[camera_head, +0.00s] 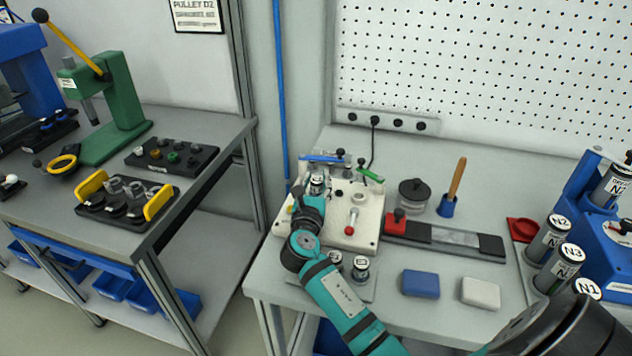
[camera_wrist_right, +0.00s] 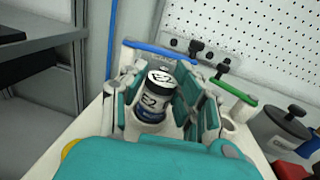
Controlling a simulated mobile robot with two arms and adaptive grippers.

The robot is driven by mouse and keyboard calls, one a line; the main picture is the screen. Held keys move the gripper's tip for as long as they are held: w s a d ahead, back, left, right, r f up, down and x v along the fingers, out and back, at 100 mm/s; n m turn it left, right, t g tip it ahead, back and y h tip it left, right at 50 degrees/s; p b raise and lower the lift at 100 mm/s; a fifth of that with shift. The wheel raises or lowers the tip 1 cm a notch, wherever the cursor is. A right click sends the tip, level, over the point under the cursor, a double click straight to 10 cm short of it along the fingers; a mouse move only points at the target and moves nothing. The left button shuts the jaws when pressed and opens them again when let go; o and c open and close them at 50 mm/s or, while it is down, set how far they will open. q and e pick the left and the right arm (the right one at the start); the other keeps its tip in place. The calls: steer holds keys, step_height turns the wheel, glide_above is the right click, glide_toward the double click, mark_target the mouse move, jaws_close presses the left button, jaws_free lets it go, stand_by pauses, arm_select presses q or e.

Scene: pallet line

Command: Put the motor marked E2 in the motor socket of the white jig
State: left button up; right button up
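The motor marked E2 (camera_wrist_right: 152,103) is a dark cylinder with a white labelled top and band. It stands upright, or nearly so, at the left part of the white jig (camera_head: 368,222); its top also shows in the head view (camera_head: 317,182). My right gripper (camera_wrist_right: 155,98) has its teal fingers on either side of the motor. A gap shows on the right side, so the fingers look open around it. The motor's lower end is hidden, so I cannot tell how deep it sits in the socket. My left gripper is not in view.
Another motor (camera_head: 361,268) stands in front of the jig. Blue (camera_head: 421,284) and white (camera_head: 480,293) blocks lie to the right. N-marked motors (camera_head: 552,240) stand farther right.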

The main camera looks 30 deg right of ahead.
steer(key=o, duration=0.3)
steer(key=shift+o, duration=0.2)
steer(key=v, duration=1.2)
steer(key=shift+r+b, duration=0.1)
steer(key=shift+b, duration=0.3)
